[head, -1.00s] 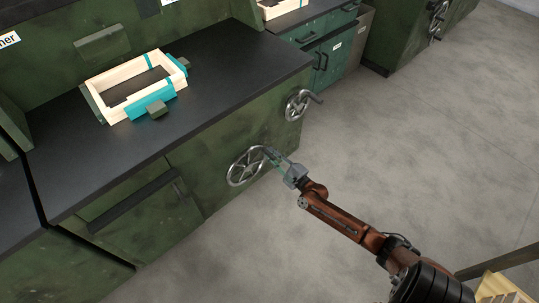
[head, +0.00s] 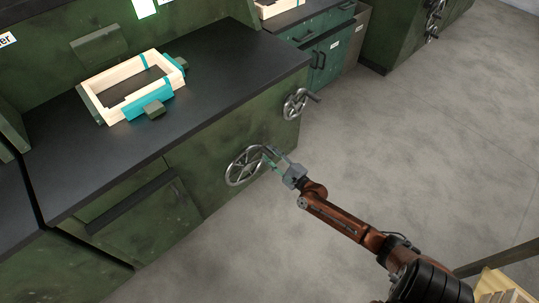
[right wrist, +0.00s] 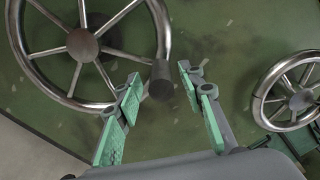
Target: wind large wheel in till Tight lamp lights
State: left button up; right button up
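The large wheel (head: 243,166) is a metal handwheel low on the front of the green bench. It also fills the upper left of the right wrist view (right wrist: 84,45), with its dark handle (right wrist: 161,82) on the rim's right side. My right gripper (head: 273,159) is at this handle. In the right wrist view its green-padded fingers (right wrist: 159,92) stand apart on either side of the handle, with gaps visible. A bright green-white lamp panel (head: 144,8) glows at the top edge of the head view; its label is unreadable. My left gripper is out of view.
A smaller handwheel (head: 295,105) is to the right on the same bench, also at the right of the wrist view (right wrist: 299,97). A cream crate frame (head: 113,85) with teal parts sits on the black worktop. Open grey floor (head: 400,130) lies to the right.

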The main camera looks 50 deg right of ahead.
jog(key=s, duration=1.1)
jog(key=shift+s+a, duration=0.25)
jog(key=shift+a, duration=0.2)
